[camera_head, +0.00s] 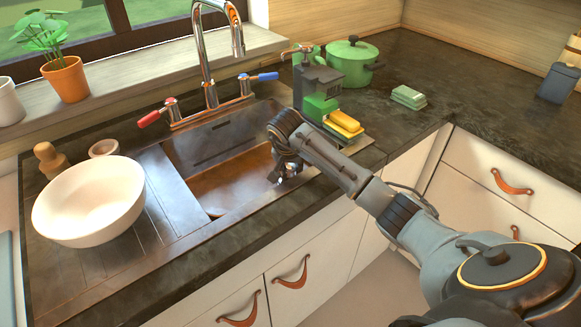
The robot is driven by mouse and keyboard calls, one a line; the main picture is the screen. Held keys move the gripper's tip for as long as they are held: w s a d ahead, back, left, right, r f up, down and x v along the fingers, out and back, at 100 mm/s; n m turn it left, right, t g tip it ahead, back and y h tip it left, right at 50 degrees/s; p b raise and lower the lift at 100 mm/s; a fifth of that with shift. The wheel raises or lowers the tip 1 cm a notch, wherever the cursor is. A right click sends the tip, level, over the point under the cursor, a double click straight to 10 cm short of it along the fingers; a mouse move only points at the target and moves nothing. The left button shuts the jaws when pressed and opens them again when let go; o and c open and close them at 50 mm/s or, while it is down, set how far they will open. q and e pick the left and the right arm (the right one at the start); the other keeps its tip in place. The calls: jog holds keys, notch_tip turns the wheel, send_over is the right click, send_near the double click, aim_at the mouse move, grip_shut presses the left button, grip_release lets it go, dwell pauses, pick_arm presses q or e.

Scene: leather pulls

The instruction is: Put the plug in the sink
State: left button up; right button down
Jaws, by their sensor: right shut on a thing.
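The sink (222,187) is a brownish basin set in the dark counter, below a chrome faucet (207,62). My right gripper (284,177) points down over the right side of the basin, inside or just above its rim. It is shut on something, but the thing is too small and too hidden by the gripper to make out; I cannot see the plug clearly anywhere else. The drain hole is not visible. My left gripper is not in view.
A white bowl (88,203) sits on the left drainboard. A red tap handle (149,119) and a blue one (268,76) flank the faucet. A sponge caddy (318,84) with a yellow sponge (344,121) stands right of the basin, near my arm. A green pot (351,62) is behind.

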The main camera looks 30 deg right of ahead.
jog(key=c, duration=0.9)
grip_release()
jog(key=shift+c, duration=0.2)
jog(key=v, duration=1.2)
jog(key=shift+r, duration=0.15)
